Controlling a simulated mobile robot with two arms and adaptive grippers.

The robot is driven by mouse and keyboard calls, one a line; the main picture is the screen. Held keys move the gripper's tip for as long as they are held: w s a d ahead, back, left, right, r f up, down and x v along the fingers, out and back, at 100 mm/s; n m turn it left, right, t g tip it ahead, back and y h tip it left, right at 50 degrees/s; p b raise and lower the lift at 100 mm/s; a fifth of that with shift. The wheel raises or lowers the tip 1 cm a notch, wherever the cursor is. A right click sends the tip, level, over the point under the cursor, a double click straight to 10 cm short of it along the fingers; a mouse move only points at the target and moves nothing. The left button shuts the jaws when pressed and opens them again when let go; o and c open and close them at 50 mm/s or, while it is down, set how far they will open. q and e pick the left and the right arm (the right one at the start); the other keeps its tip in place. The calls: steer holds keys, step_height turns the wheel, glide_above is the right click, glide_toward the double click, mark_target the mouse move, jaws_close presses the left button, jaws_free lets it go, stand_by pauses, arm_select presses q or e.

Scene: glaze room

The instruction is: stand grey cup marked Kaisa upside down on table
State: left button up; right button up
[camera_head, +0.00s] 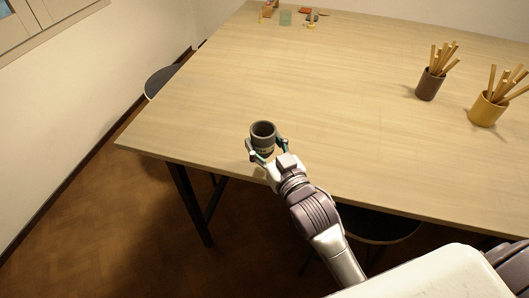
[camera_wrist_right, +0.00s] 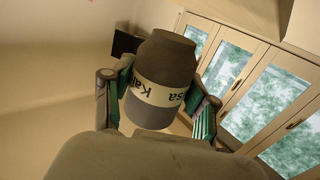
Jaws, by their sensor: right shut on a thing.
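The grey cup (camera_head: 263,131) is between the fingers of my right gripper (camera_head: 267,147), which is shut on it. In the head view its dark hollow mouth faces up. In the right wrist view the cup (camera_wrist_right: 165,62) has a pale band reading "Kaisa", with part of the name hidden and the letters upside down in that picture. The green-padded fingers lie on either side of it. The cup is over the front left part of the wooden table (camera_head: 330,100); the gap beneath it cannot be judged. My left gripper is not in view.
A brown pot (camera_head: 429,86) and a yellow pot (camera_head: 486,110), both holding sticks, stand at the right. A stool (camera_head: 160,81) stands left of the table. The middle of the table is clear.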

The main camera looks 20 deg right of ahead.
mark_target(267, 157)
step_height(267, 157, down, 4)
steer(key=shift+r, duration=0.2)
steer(key=shift+f, duration=0.15)
steer(key=shift+f, duration=0.2)
steer(key=o, duration=1.1)
steer(key=shift+c, duration=0.2)
